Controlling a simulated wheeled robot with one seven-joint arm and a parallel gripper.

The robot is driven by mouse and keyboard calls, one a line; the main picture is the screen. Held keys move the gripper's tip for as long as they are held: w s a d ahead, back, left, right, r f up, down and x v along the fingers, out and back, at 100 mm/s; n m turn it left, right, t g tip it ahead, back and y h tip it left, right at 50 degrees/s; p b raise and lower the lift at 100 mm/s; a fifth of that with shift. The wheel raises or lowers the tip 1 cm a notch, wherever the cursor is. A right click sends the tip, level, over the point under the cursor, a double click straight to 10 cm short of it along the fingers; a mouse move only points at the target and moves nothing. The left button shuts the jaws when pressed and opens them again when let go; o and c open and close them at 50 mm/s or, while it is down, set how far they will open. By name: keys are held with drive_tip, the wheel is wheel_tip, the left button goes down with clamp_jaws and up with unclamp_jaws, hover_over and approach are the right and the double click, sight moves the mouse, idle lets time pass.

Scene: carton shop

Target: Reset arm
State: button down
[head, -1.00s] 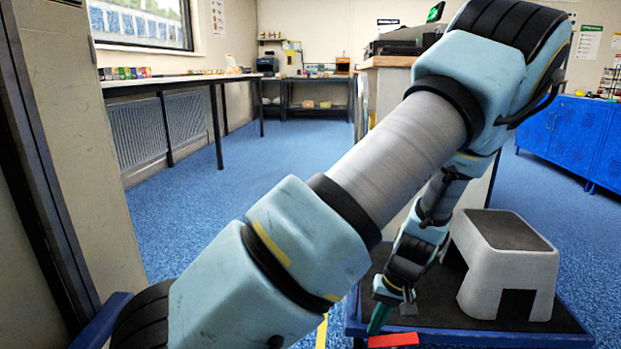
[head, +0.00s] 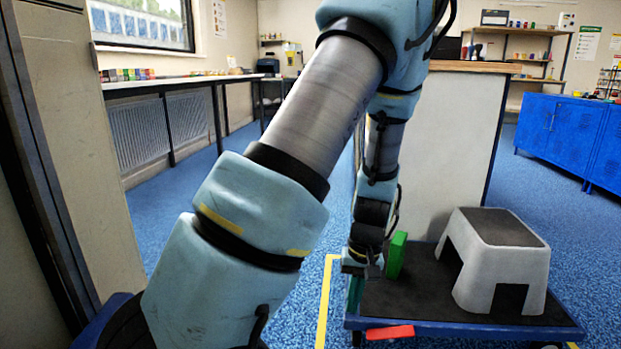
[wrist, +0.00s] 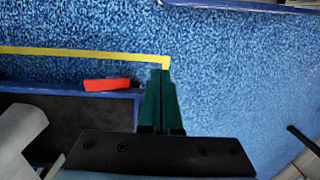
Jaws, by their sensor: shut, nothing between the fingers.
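My arm reaches up, over and down across the middle of the head view. My gripper (head: 354,298) hangs at its end, pointing down near the left edge of the low blue cart (head: 470,330). In the wrist view its dark green fingers (wrist: 160,85) lie side by side, shut with nothing between them. Blue floor shows past their tips.
A grey-white step stool (head: 500,262) and a green block (head: 396,255) stand on the cart's black top. A red piece (head: 390,332) is at its front edge, also in the wrist view (wrist: 107,84). A counter (head: 455,150) stands behind; floor at left is open.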

drive_tip(key=s+a+r+t+h+p, duration=0.2)
drive_tip(key=a+r+p, duration=0.1)
drive_tip(key=a+r, duration=1.3)
wheel_tip(320, 180, up, 37)
drive_tip(key=p, duration=3.6)
drive_tip(key=shift+r+p, duration=0.15)
drive_tip(key=shift+p, duration=0.15)
drive_tip(key=shift+s, duration=0.1)
